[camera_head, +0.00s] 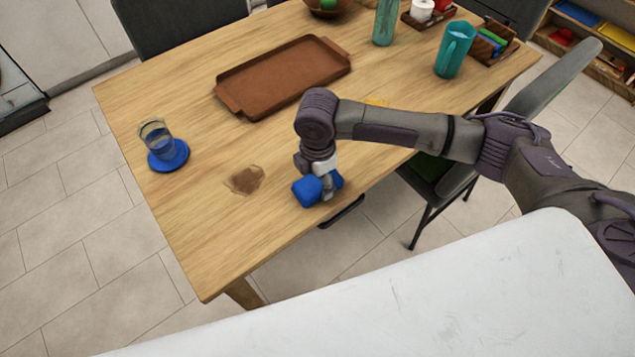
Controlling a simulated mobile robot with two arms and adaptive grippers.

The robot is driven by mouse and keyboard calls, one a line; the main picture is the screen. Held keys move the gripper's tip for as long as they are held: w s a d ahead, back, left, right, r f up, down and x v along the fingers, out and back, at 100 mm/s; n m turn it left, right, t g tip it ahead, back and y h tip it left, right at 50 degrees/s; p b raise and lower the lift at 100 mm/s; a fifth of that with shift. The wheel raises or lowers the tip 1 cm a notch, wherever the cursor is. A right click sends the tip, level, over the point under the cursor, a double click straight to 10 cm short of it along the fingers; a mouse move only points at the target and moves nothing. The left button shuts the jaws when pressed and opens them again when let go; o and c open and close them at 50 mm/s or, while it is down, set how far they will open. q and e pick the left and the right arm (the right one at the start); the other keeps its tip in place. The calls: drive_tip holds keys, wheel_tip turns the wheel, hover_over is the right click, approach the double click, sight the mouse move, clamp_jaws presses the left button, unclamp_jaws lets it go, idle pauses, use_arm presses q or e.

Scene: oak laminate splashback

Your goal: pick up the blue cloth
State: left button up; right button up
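The blue cloth (307,191) is a bunched lump near the front edge of the wooden table. My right gripper (327,189) points down at it from above. A grey finger crosses the right part of the cloth, and blue shows on both sides of it. The other finger is hidden, so I cannot tell whether the gripper is open or shut on the cloth. The cloth appears to rest on the tabletop. My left gripper is not in view.
A brown stain (246,180) lies left of the cloth on the wooden table (215,235). A glass (157,137) stands on a blue saucer (168,160) farther left. A brown tray (283,76) lies behind. A teal pitcher (455,50) and a chair (440,175) are to the right.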

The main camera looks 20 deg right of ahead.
sight(317, 181)
drive_tip(key=c, duration=0.4)
drive_tip(key=shift+r, duration=0.7)
wheel_tip(317, 181, up, 3)
drive_tip(key=shift+f, duration=0.1)
drive_tip(key=d+r, duration=0.2)
drive_tip(key=d, duration=0.1)
drive_tip(key=s+d+r, duration=0.1)
drive_tip(key=d+r, duration=0.1)
drive_tip(key=d, duration=0.2)
drive_tip(key=s+d+r, duration=0.1)
drive_tip(key=d+r, duration=0.1)
drive_tip(key=d, duration=0.2)
drive_tip(key=shift+s+d+r+b, duration=0.2)
drive_tip(key=shift+s+r+b, duration=0.05)
drive_tip(key=shift+r+b, duration=0.15)
